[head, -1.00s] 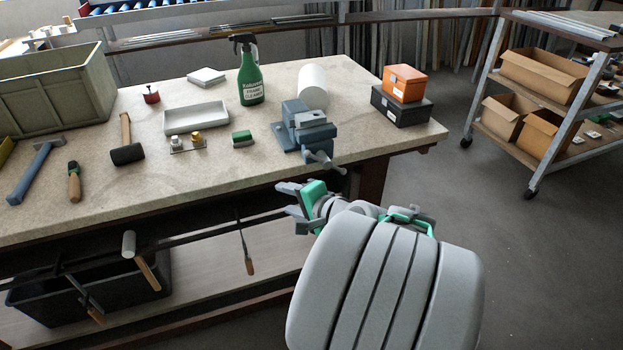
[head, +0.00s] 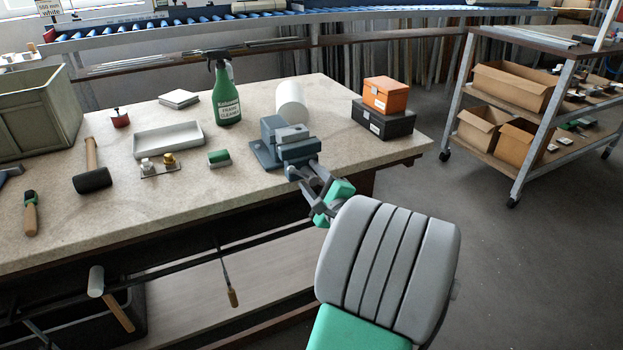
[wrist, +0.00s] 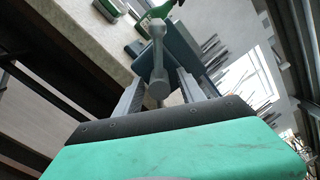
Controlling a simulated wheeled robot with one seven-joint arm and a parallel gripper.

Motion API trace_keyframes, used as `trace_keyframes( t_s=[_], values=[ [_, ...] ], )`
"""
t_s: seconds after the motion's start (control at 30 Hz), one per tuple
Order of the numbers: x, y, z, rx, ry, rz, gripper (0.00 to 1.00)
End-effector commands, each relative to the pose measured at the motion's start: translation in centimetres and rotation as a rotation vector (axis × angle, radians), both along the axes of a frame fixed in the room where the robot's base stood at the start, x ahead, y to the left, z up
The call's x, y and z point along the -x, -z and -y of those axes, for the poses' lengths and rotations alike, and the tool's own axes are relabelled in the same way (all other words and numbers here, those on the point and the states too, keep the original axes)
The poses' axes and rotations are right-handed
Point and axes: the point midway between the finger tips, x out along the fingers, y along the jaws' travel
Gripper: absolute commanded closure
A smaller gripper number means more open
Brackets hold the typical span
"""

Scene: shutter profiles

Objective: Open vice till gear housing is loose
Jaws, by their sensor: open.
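The blue-grey vice (head: 268,155) stands at the front edge of the workbench. A light grey block (head: 291,133), perhaps the gear housing, sits at its jaws; whether it is clamped I cannot tell. My gripper (head: 308,187) is at the vice's front, by the handle, and hides most of it in the head view. In the wrist view, the grey handle bar (wrist: 157,58) with rounded ends stands between the two open fingers of my gripper (wrist: 160,84). No clear contact shows. The blue vice body (wrist: 180,62) is behind the bar.
On the workbench (head: 225,190) are a green spray bottle (head: 226,95), a white cylinder (head: 291,98), orange (head: 385,94) and black (head: 383,120) boxes, a tray (head: 168,139), a brush (head: 219,158) and a mallet (head: 93,178). A shelf cart (head: 530,100) stands right. Floor between is clear.

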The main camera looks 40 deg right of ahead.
Motion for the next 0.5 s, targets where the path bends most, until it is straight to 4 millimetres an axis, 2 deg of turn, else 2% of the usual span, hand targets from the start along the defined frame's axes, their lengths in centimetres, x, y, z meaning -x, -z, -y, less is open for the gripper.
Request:
trace_keyframes(
  t_s=[0.07, 0.5],
  values=[
    [-0.01, 0.01, -0.03, 0.0, -0.001, 0.0, 0.53],
    [0.02, 0.02, -0.04, 0.001, -0.001, -0.001, 0.88]
  ],
)
